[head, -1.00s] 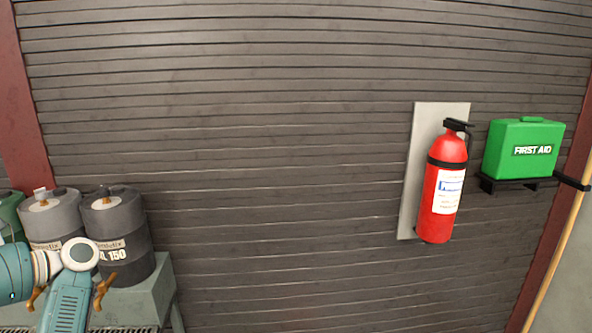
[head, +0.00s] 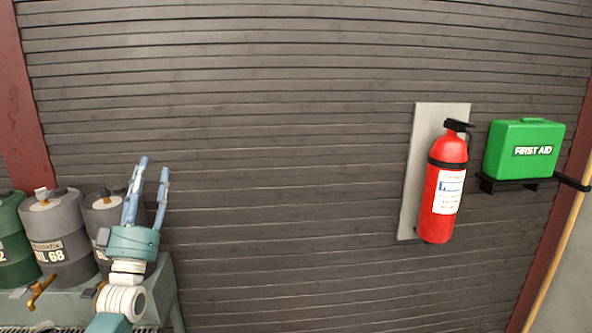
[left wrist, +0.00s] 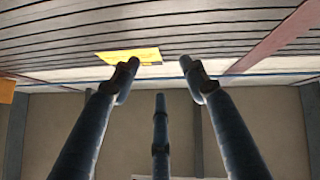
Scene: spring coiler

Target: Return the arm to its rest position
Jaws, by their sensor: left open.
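My left gripper (head: 152,168) shows at the lower left of the head view, its blue-grey fingers pointing up. The fingers are apart and nothing is between them. It stands in front of the barrels and hides part of the rightmost one. In the left wrist view the left gripper (left wrist: 160,75) has its dark fingers spread and empty, facing a slatted wall and the area overhead. My right gripper is in neither view.
A green barrel (head: 12,240), a grey barrel (head: 52,225) and a dark barrel (head: 98,212) stand on a bench (head: 167,280). A red fire extinguisher (head: 443,190) and a green first aid box (head: 522,150) are on the wall at right. The middle wall is bare.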

